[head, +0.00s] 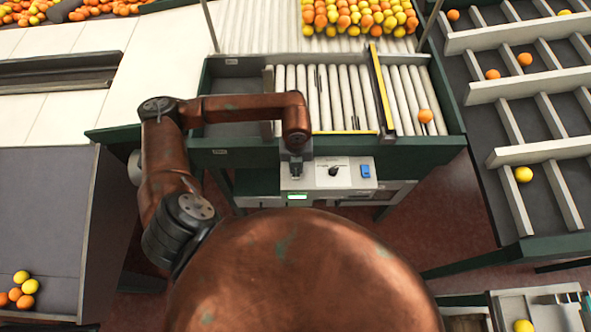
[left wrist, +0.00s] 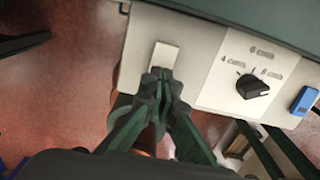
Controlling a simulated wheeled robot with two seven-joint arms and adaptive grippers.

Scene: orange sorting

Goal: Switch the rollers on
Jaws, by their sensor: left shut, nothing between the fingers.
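The rollers (head: 310,92) are a bed of pale bars in a dark green frame. Below its front edge is a light control panel (head: 316,182) with a black dial (head: 333,171), a blue switch (head: 366,171) and a lit green display (head: 298,196). In the left wrist view, a pale rocker or plate (left wrist: 165,54) is left of the dial (left wrist: 253,87), and the blue switch (left wrist: 304,101) is at the right edge. My left gripper (left wrist: 160,76) is shut and empty, its tips at the lower edge of the pale rocker; contact cannot be told. My right gripper is not in view.
Oranges and lemons fill the roller bed's far end, and one orange (head: 425,116) sits at its right. A yellow-edged bar (head: 381,88) divides the rollers. Sorting lanes (head: 520,115) stand at right, a grey bin (head: 45,220) at left. Open floor shows below the panel.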

